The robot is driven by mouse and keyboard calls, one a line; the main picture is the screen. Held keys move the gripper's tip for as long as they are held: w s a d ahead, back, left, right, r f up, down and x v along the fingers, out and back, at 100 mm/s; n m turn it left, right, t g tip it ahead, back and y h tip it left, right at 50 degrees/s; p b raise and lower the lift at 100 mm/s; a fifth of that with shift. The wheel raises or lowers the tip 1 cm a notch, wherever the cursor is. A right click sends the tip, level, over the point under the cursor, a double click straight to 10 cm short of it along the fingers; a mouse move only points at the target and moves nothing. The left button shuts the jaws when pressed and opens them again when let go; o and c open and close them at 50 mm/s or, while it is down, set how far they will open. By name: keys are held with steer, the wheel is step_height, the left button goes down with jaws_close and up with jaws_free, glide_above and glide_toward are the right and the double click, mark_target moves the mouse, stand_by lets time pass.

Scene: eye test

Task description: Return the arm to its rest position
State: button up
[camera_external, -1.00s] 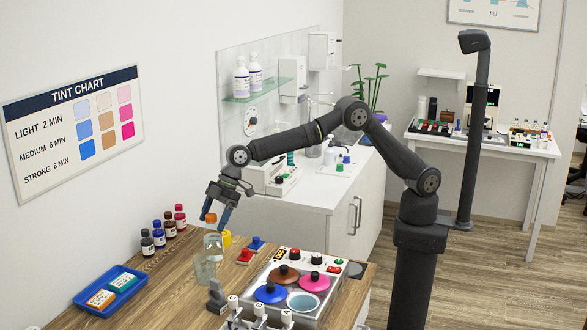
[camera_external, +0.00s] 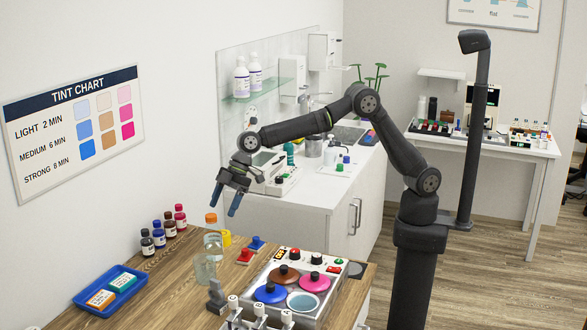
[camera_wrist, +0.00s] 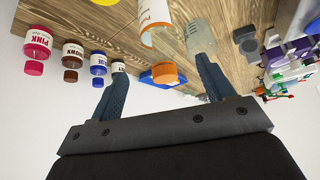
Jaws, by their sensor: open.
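My gripper (camera_external: 224,201) is open and empty. It hangs in the air above the wooden counter, a little above and to the right of an orange-capped bottle (camera_external: 211,223). My arm reaches from its post on the right over to the left. In the wrist view the two blue fingers of my gripper (camera_wrist: 162,82) are spread wide apart with nothing between their tips. The orange-capped bottle (camera_wrist: 156,25) shows beyond them, with its cap toward the camera and apart from the fingers.
Several small dye bottles (camera_external: 170,228) stand along the wall. A blue tray (camera_external: 97,309) holds two packets. A clear jar (camera_external: 205,270) stands near a heater unit (camera_external: 262,292) with several coloured lidded pots. A white cabinet (camera_external: 322,210) stands behind. The air above the counter is free.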

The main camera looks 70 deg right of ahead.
mark_target(213, 214)
steer(key=x, duration=0.8)
steer(key=shift+a+f, duration=0.1)
steer(key=shift+f, duration=0.1)
step_height(213, 214, up, 4)
steer(key=w+d+r+m, duration=0.1)
steer(key=w+d+r, duration=0.1)
steer(key=d+r, duration=0.55)
steer(key=w+d+r+m+t, duration=0.1)
steer(key=d+r, duration=0.4)
steer(key=d, duration=0.6)
steer(key=w+d+r+m, duration=0.1)
steer(key=w+d+r, duration=0.1)
steer(key=d+r, duration=0.55)
steer(key=w+d+f+m+t+h, duration=0.1)
steer(key=w+d+f+m, duration=0.1)
steer(key=d, duration=1.6)
steer(key=w+d+f+m+t+h, duration=0.1)
steer(key=w+d+f+m+h, duration=0.1)
steer(key=d, duration=1.7)
steer(key=shift+w+d+m, duration=0.3)
steer(key=shift+w+m, duration=0.2)
steer(key=shift+m, duration=0.3)
steer(key=shift+r, duration=0.1)
